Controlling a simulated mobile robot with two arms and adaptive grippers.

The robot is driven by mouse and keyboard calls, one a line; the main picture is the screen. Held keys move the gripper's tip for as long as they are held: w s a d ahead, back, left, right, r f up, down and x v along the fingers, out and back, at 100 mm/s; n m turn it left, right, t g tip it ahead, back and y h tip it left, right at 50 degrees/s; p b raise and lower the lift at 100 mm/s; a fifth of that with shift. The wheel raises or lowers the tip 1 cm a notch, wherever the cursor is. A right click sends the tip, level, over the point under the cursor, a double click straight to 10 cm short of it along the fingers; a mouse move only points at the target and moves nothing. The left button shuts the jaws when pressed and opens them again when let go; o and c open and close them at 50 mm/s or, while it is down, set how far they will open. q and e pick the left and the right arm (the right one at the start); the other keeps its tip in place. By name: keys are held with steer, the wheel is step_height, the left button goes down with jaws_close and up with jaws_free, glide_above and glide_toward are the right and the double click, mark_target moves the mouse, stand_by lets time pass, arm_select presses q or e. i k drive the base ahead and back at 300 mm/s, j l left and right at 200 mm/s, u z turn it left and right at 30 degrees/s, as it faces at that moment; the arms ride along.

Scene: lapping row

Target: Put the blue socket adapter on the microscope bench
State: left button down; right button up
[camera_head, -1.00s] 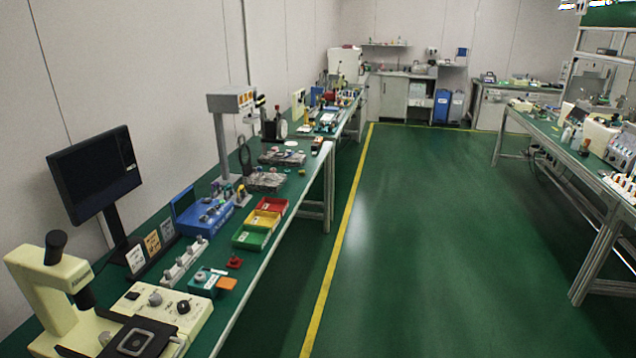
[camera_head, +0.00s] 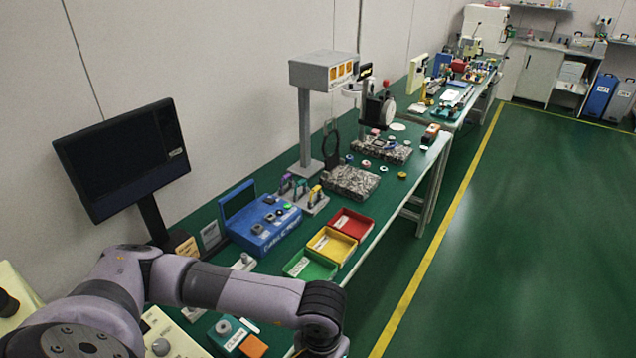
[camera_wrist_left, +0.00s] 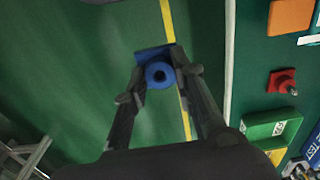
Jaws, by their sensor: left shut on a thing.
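The blue socket adapter (camera_wrist_left: 158,75) is a round blue piece with a dark centre and a squarish blue part behind it. In the left wrist view my left gripper (camera_wrist_left: 158,58) is shut on it, over the green floor beside the bench. In the head view my left arm reaches in across the near end of the bench; its gripper and the adapter are out of that picture. The near bench (camera_head: 375,218) has a green top and carries a cream instrument (camera_head: 15,300) at the lower left, only partly in view. My right gripper is in neither view.
On the bench stand a dark monitor (camera_head: 122,160), a blue box with knobs (camera_head: 262,225), and green (camera_head: 310,268), yellow (camera_head: 332,246) and red (camera_head: 351,225) bins. A grey column lamp-like unit (camera_head: 323,72) stands farther back. The green floor right of the yellow line is clear.

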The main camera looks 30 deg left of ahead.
mark_target(337, 209)
steer(key=i+j, duration=0.1)
steer(key=i, duration=1.9)
steer(key=i+u, duration=0.15)
steer(key=u, duration=0.25)
steer(key=i+u, duration=0.15)
steer(key=u, duration=0.2)
steer(key=i+l+u, duration=0.15)
steer(key=u, duration=0.25)
steer(key=i+l+u, duration=0.1)
steer(key=u, duration=0.7)
